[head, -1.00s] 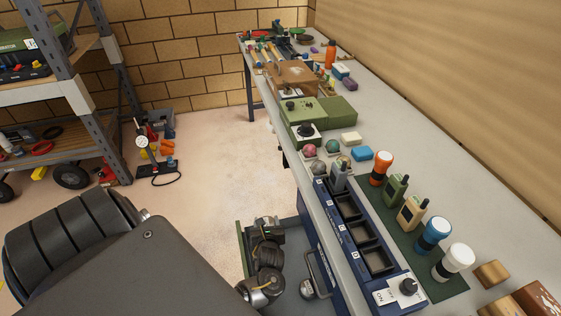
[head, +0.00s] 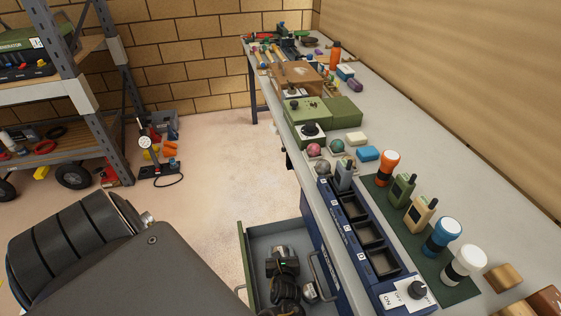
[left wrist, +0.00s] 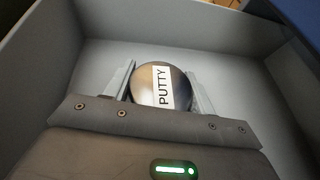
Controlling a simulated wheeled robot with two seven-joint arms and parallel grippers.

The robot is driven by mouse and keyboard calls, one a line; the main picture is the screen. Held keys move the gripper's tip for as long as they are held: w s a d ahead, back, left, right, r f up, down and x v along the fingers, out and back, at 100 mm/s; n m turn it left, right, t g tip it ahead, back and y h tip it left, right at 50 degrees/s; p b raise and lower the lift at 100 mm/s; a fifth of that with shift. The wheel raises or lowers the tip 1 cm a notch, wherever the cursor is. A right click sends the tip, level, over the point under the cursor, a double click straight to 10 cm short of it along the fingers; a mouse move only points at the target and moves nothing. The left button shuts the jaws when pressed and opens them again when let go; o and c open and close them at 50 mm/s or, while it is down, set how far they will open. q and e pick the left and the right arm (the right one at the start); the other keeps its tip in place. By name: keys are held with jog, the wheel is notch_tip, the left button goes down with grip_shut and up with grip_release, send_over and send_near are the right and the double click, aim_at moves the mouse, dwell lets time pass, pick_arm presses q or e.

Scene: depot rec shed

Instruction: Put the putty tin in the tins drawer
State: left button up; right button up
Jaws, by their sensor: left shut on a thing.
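The putty tin (left wrist: 163,88) is a round, dark, shiny tin with a white PUTTY label in the left wrist view. My left gripper (head: 283,262) is shut on it, with one finger on each side. In the left wrist view the gripper (left wrist: 162,88) and tin are within the grey walls of the open drawer (left wrist: 190,25). Whether the tin touches the drawer floor I cannot tell. In the head view the drawer (head: 263,241) sticks out below the bench, and the tin is hidden there. My right gripper is not in view.
A long bench (head: 440,165) holds a blue divided tray (head: 340,215), flashlights, radios and a green case (head: 305,108). A blue cabinet with a bar handle stands beside the open drawer.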

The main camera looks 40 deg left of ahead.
pick_arm(q)
jog(key=shift+f, duration=0.15)
jog(key=o, duration=1)
jog(key=shift+o, duration=0.2)
jog(key=shift+r, duration=0.2)
jog(key=shift+s+d+r, duration=0.15)
jog(key=shift+s+d, duration=0.05)
jog(key=p+v, duration=0.2)
jog(key=v, duration=0.9)
jog(key=shift+s+d, duration=0.15)
jog(key=shift+d, duration=0.05)
